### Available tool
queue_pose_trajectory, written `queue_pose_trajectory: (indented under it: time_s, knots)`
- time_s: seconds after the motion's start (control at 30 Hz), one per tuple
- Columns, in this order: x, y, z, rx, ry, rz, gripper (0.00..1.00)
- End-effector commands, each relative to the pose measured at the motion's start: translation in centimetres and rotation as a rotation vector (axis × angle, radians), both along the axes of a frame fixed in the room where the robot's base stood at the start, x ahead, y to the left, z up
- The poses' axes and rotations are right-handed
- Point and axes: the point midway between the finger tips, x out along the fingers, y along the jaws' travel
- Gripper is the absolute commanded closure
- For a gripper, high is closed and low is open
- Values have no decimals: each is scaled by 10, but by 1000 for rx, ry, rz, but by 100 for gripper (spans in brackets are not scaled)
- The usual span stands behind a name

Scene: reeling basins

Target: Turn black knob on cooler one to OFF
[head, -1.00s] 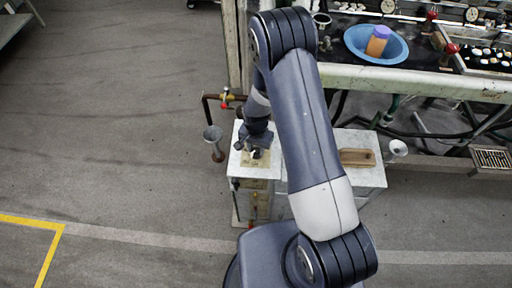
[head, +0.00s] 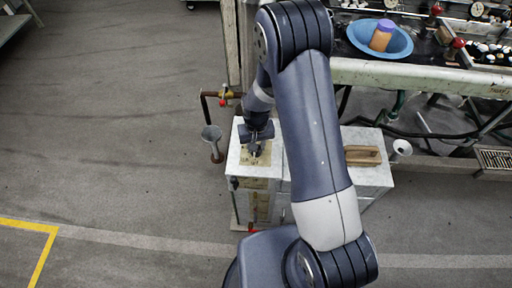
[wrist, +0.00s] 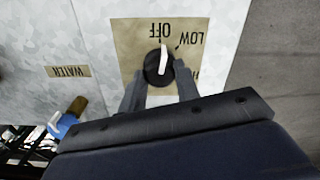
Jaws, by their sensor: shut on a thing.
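The black knob (wrist: 153,72) sits on a tan label plate (wrist: 128,45) in the wrist view. Its white pointer (wrist: 163,62) points up in the picture, close to the word OFF; LOW is to the right of it. The lettering appears upside down. My gripper (wrist: 160,82) is shut on the knob, one finger on each side. In the head view my gripper (head: 254,150) is over the tan plate on the pale top of the cooler (head: 236,169); the knob is largely hidden there.
A WATER label (wrist: 68,71) is left of the plate in the wrist view. A wooden box (head: 362,155) lies to the right. A bench with a blue basin (head: 400,42) is behind.

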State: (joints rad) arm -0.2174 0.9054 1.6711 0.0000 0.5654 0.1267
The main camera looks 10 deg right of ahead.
Motion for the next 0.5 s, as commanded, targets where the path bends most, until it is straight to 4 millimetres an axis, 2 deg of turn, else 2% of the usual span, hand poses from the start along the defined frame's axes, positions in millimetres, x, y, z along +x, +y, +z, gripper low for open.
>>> queue_pose_trajectory:
  time_s: [0.2,0.5]
  knots:
    - [0,0,-1,0,-1,121,92]
    - [0,0,0,0,-1,198,92]
